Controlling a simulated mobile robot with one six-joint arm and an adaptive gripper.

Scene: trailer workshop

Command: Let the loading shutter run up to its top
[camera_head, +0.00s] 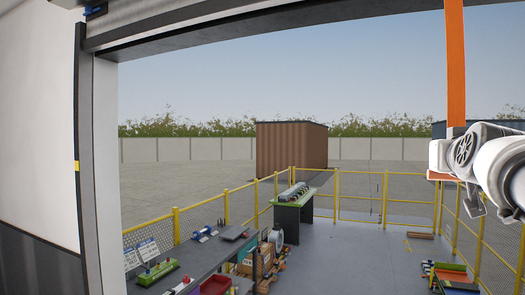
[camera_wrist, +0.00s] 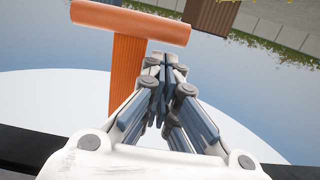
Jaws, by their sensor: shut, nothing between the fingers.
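The loading doorway is open before me, and a grey horizontal shutter edge or rail (camera_head: 200,25) crosses its top; I cannot tell whether it is at its top stop. An orange strap (camera_head: 455,60) hangs from above on the right. The strap (camera_wrist: 128,75) meets an orange round crossbar (camera_wrist: 130,20) in the wrist view, which is turned over, with ground at its top. My gripper (camera_wrist: 167,62) is shut and empty, beside the strap, with its tips just short of the crossbar. In the head view my gripper (camera_head: 473,205) is partly hidden by my wrist.
A grey door jamb (camera_head: 88,150) with a yellow mark stands at left. Outside, a long bench (camera_head: 190,262) holds tools and a green-topped table (camera_head: 293,200) stands farther off. Yellow railings (camera_head: 225,207) enclose the deck. Crates (camera_head: 450,277) lie at right. The mid-deck floor is clear.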

